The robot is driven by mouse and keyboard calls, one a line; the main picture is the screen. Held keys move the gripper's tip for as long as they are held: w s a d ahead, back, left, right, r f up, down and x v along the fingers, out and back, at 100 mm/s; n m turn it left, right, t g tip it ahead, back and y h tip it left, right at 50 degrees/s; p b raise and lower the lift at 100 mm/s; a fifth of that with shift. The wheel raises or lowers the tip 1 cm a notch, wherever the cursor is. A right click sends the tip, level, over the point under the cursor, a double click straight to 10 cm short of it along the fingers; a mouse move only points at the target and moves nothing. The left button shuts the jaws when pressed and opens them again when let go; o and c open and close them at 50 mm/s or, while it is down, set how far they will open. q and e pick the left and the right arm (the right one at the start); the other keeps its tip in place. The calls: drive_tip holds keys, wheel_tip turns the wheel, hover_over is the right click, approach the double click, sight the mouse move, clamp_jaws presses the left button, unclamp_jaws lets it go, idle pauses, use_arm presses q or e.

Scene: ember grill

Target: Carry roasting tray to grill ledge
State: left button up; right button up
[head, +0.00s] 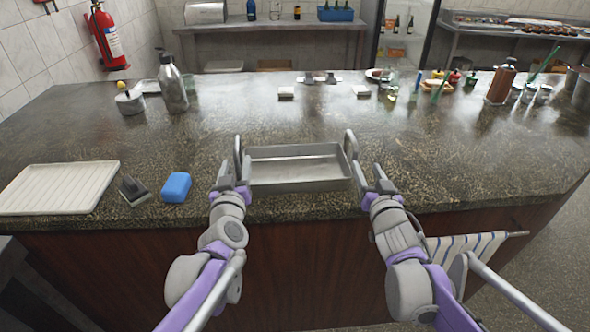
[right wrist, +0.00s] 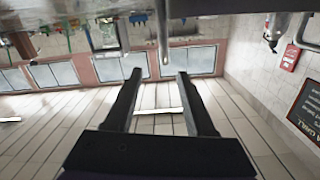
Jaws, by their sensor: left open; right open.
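The roasting tray (head: 296,170) is a grey metal pan with an upright loop handle at each end. It sits on the dark stone counter near its front edge, in the middle of the head view. It looks empty. My left gripper (head: 233,172) is open beside the tray's left handle (head: 238,157). My right gripper (head: 371,174) is open beside the right handle (head: 351,146). I cannot tell whether either gripper touches its handle. In the right wrist view the right gripper's fingers (right wrist: 160,100) are apart, with nothing visibly held between them. I cannot make out the grill ledge with certainty.
A white ribbed board (head: 60,188), a dark scraper (head: 134,190) and a blue sponge (head: 176,187) lie left of the tray. A metal bottle (head: 173,88) stands behind them. Bottles and jars crowd the back right. A striped towel (head: 463,247) hangs at the front right. The counter's middle is mostly clear.

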sight(237, 140)
use_arm(q)
drive_tip(key=shift+w+a+r+y, duration=0.1)
drive_tip(key=shift+w+a+y, duration=0.05)
drive_tip(key=shift+w+y, duration=0.15)
drive_tip(key=shift+a+n, duration=0.2)
drive_tip(key=shift+n, duration=0.1)
use_arm(e)
drive_tip(key=shift+w+a+r+y, duration=0.25)
drive_tip(key=shift+w+a+y, duration=0.05)
drive_tip(key=shift+a+y, duration=0.1)
use_arm(q)
drive_tip(key=w, duration=0.3)
drive_tip(key=w+a, duration=0.1)
drive_tip(key=w, duration=0.6)
drive_tip(key=shift+w+a, duration=0.15)
drive_tip(key=shift+w, duration=0.2)
use_arm(e)
drive_tip(key=w, duration=0.3)
drive_tip(key=w+a, duration=0.1)
drive_tip(key=w, duration=0.6)
drive_tip(key=shift+w+a, duration=0.15)
drive_tip(key=shift+w, duration=0.25)
use_arm(q)
clamp_jaws()
use_arm(e)
clamp_jaws()
